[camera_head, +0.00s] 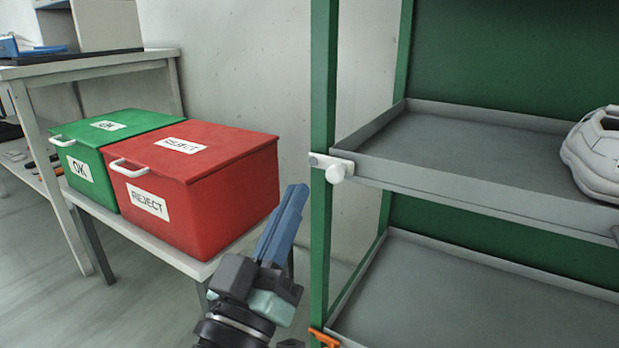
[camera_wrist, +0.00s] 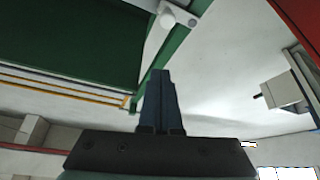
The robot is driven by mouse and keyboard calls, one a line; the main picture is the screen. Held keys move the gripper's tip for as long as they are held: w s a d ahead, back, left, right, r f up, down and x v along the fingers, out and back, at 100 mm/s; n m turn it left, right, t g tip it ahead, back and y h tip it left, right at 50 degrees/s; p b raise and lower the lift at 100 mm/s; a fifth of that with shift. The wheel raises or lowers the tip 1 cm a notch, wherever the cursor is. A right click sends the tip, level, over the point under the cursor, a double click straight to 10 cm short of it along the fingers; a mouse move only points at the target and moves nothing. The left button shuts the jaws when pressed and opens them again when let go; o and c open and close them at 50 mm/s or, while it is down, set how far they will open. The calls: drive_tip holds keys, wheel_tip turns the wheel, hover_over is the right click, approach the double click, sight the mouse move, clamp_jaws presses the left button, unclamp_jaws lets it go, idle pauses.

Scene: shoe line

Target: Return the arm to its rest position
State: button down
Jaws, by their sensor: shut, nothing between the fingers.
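My gripper (camera_head: 291,204) is in the lower middle of the head view, with its blue fingers pointing up and slightly right. The fingers are together and nothing is between them. They are in front of the gap between the red REJECT box and the green shelf post. In the wrist view my gripper (camera_wrist: 160,73) shows its shut fingers at the centre, below a white knob on a green post.
A red box (camera_head: 222,195) and a green box (camera_head: 85,160), lids closed, stand on a low bench at left. A green rack (camera_head: 323,120) with grey trays (camera_head: 470,197) is at right. A white shoe (camera_head: 597,155) lies on the upper tray. A table (camera_head: 90,66) stands behind.

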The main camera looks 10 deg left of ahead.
drive_tip(key=shift+s+a+f, duration=0.15)
drive_tip(key=shift+s, duration=0.15)
drive_tip(key=s+d+r+m+p, duration=0.1)
drive_tip(key=d+r+p, duration=0.25)
drive_tip(key=r, duration=0.45)
drive_tip(key=d+r+m+t+p, duration=0.1)
drive_tip(key=d+r+m+p, duration=0.1)
drive_tip(key=r+p, duration=0.45)
drive_tip(key=s+d+r+m+p, duration=0.1)
drive_tip(key=d+r+p, duration=0.1)
drive_tip(key=r, duration=0.8)
drive_tip(key=s+d+r+n+t+y+p, duration=0.15)
drive_tip(key=s+r+p, duration=0.3)
drive_tip(key=r, duration=0.55)
drive_tip(key=s+d+r+n+t+y+p, duration=0.1)
drive_tip(key=s+r+t+y+p, duration=0.25)
drive_tip(key=r, duration=0.55)
wheel_tip(320, 180, up, 36)
drive_tip(key=g+h+p, duration=0.1)
drive_tip(key=p, duration=3.6)
drive_tip(key=shift+w+a+f+m, duration=0.15)
drive_tip(key=shift+w+a+m, duration=0.1)
drive_tip(key=shift+a+m, duration=0.1)
